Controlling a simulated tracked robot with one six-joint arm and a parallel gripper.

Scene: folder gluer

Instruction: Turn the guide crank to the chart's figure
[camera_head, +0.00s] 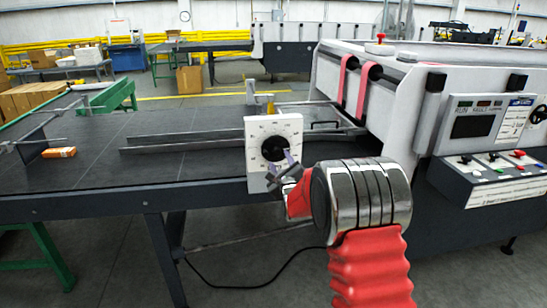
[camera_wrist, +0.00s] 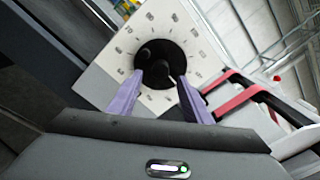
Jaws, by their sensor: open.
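The guide crank (camera_wrist: 160,62) is a black disc with a dark knob, set in the middle of a white dial plate (camera_wrist: 112,70) with printed figures around it. The same dial plate (camera_head: 262,128) stands at the near edge of the dark table in the head view, with the black crank (camera_head: 274,148) in its centre. My gripper (camera_wrist: 170,85) is open, with its two purple fingers on either side of the crank's lower part. I cannot tell whether they touch it. In the head view my gripper (camera_head: 288,160) partly covers the crank. The figures are too small to read.
The folder gluer (camera_head: 400,75) stands at the right, with red belts (camera_head: 364,85) and a control panel (camera_head: 480,120). A small chart (camera_head: 514,118) is beside its display.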

